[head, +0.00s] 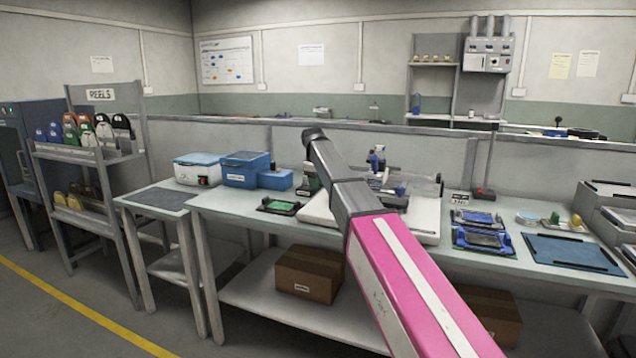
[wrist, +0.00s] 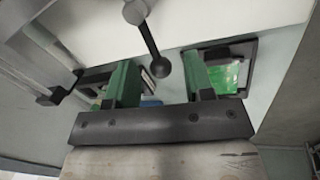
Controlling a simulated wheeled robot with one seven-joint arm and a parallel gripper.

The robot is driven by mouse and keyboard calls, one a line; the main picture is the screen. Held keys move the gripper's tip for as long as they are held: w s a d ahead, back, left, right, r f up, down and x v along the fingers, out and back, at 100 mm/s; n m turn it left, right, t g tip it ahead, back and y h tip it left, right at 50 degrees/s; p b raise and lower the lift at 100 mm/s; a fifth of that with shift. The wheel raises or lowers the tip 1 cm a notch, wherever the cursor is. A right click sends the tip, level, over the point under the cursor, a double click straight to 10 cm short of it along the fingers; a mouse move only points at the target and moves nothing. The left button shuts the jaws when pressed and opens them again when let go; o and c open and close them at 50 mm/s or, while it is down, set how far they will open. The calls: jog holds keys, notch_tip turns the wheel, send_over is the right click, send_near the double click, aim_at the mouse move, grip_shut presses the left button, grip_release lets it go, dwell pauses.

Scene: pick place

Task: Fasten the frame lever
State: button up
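My gripper (wrist: 160,62) shows in the wrist view with two green fingers spread apart, open and empty. A dark lever (wrist: 150,42) with a round knob at each visible end lies ahead of it on a white surface. The lever's near end appears in the gap between the fingers; I cannot tell its depth, and no contact shows. A dark frame holding a green board (wrist: 229,76) lies beyond the right finger, partly covered. In the head view, my arm hides much of the white machine base (head: 316,216), and the lever cannot be made out there.
A green board in a dark holder (head: 278,206) lies left of the machine base. Blue boxes (head: 246,169) and a lidded bin (head: 197,169) stand farther left. Blue fixtures (head: 482,238) and a dark blue mat (head: 572,253) lie to the right. A rail (wrist: 50,48) crosses the wrist view's left side.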

jog(key=shift+r, duration=0.1)
notch_tip(320, 180, up, 10)
jog(key=s+a, duration=0.1)
jog(key=shift+s+r, duration=0.2)
jog(key=shift+s, duration=0.2)
